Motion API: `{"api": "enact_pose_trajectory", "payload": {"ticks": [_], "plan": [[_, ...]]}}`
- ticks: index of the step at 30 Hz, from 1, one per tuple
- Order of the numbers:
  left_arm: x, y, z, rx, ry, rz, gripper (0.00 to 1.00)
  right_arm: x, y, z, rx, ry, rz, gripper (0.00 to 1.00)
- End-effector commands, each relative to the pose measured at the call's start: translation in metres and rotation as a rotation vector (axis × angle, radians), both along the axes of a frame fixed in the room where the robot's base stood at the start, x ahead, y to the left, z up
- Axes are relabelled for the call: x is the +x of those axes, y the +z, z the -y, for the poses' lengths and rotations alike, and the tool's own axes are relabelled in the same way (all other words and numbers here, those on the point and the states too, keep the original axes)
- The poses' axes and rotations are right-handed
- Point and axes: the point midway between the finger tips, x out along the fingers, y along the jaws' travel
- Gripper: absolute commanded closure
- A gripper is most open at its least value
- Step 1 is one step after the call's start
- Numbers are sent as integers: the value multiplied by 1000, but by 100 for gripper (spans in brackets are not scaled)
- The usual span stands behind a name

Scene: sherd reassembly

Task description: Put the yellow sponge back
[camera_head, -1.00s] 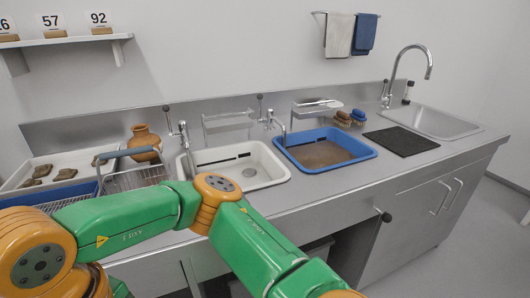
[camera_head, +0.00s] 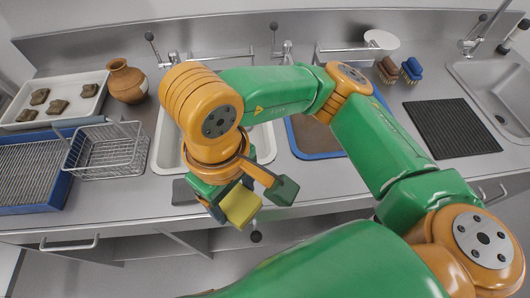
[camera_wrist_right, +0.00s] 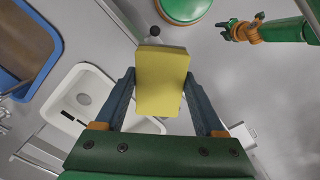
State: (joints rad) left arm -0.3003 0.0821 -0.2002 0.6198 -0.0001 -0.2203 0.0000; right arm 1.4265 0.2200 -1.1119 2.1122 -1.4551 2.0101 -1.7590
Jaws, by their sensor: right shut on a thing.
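The yellow sponge (camera_head: 240,206) is a plain block held up in my right gripper (camera_head: 246,198), in front of the white basin near the counter's front edge. In the right wrist view the sponge (camera_wrist_right: 160,80) sits between both fingers of the right gripper (camera_wrist_right: 160,85), which press on its sides. The fingers hide part of it in the head view. My left gripper (camera_wrist_right: 243,28) shows small at the top right of the right wrist view; its jaws are too small to judge. It is not in the head view.
The white basin (camera_head: 160,150) and the blue-rimmed basin (camera_head: 296,145) are partly behind my arm. A wire basket (camera_head: 108,152), clay jar (camera_head: 126,80) and white sherd tray (camera_head: 60,117) stand left.

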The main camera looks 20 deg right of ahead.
Motion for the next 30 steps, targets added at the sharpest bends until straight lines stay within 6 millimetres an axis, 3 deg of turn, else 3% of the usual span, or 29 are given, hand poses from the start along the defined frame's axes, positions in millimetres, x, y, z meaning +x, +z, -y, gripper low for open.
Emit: {"api": "enact_pose_trajectory", "payload": {"ticks": [3, 6, 13, 15, 19, 30], "plan": [[-1, 14, -2, 4, 0, -2, 56, 26, -15, 31, -5, -13, -8, 73], [-1, 15, -2, 4, 0, -2, 56, 39, -42, 45, -5, -10, -9, 73], [-1, 21, 1, -1, 2, -1, 56, 58, -75, 65, -6, -6, -5, 73], [0, 34, 1, -2, 2, 0, 56, 56, -87, 63, -4, -1, -8, 73], [0, 37, 1, -2, 2, 0, 56, 57, -103, 63, -2, 0, -2, 73], [0, 28, 2, -3, 1, 1, 56, 58, -110, 62, -1, 0, 0, 73]]}}
